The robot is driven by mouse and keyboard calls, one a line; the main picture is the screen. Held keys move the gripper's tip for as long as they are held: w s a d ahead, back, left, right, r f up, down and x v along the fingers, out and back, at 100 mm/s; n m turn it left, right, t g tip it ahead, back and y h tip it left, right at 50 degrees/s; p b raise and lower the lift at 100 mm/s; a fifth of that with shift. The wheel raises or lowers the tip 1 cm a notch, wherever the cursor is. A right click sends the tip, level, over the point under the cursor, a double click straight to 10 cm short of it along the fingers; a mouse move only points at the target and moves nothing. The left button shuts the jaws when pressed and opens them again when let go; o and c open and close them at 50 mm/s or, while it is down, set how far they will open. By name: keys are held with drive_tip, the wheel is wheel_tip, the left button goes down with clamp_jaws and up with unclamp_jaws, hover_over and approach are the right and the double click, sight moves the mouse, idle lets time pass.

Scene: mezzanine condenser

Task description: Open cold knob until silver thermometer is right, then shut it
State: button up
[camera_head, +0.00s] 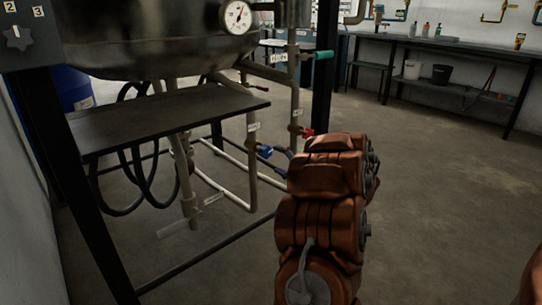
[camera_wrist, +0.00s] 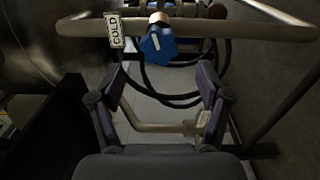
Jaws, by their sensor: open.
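The cold knob is a blue valve handle (camera_wrist: 157,45) on a pipe, beside a tag reading COLD (camera_wrist: 114,30); it also shows in the head view (camera_head: 264,151). My gripper (camera_wrist: 162,97) is open and empty in the wrist view. Its fingers stand apart, with the blue handle ahead of them near the top middle, not between them. In the head view my own arm hides the gripper. A round white dial with a silver rim (camera_head: 237,17), the thermometer, sits on the metal vessel (camera_head: 150,45). Its reading is too small to make out.
A red valve handle (camera_head: 307,132) is close right of the blue one, and a teal handle (camera_head: 323,55) is above. A dark shelf (camera_head: 165,117) on a black frame stands left of the pipes. Black hoses hang beneath.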

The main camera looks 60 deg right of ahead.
drive_tip(key=shift+v, duration=2.25)
